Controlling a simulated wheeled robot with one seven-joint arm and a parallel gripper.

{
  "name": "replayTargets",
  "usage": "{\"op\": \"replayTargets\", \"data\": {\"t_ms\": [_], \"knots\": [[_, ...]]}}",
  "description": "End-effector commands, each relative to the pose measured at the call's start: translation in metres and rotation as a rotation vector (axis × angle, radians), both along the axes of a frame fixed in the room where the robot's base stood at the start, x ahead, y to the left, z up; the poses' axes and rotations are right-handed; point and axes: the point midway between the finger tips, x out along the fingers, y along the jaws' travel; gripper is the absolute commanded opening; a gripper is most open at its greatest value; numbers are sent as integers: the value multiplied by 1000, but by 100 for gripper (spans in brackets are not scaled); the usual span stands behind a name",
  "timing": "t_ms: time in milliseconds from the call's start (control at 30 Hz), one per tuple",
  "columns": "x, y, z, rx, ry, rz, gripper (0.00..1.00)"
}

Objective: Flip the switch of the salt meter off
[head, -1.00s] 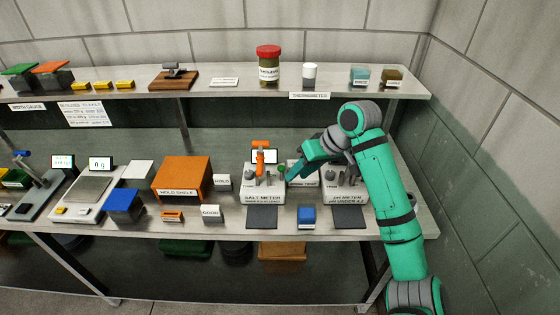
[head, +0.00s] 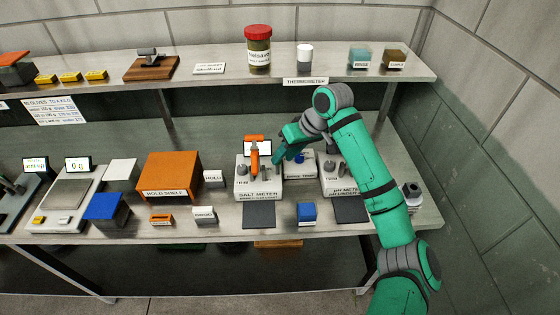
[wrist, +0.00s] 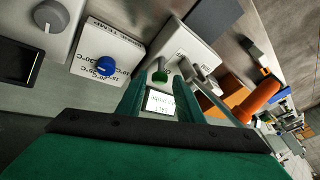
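The salt meter (head: 258,189) is a white box on the lower table, with a lit screen, grey knobs and an orange-handled part (head: 254,155) standing on it. I cannot tell the switch's position. My gripper (head: 277,157) hangs at the meter's right back side. In the wrist view my gripper (wrist: 159,82) is open, its two green fingers on either side of the green part. Contact cannot be told.
A temperature box with a blue knob (wrist: 106,66) stands right of the salt meter, and the pH meter (head: 343,187) beyond it. The orange hold shelf (head: 168,176) is to the left. A dark pad (head: 258,215) and a blue block (head: 307,211) lie in front. A shelf runs above.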

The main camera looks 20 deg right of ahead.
Motion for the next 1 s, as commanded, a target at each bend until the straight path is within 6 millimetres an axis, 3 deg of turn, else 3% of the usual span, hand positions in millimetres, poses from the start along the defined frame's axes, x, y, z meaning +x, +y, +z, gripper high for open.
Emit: {"op": "replayTargets", "data": {"t_ms": [300,667,800,1000], "knots": [[11,11,-32,0,0,0,33],[11,9,-35,-1,-1,-6,33],[12,11,-35,-1,-1,-3,0],[12,11,-35,-1,-1,-3,0]]}}
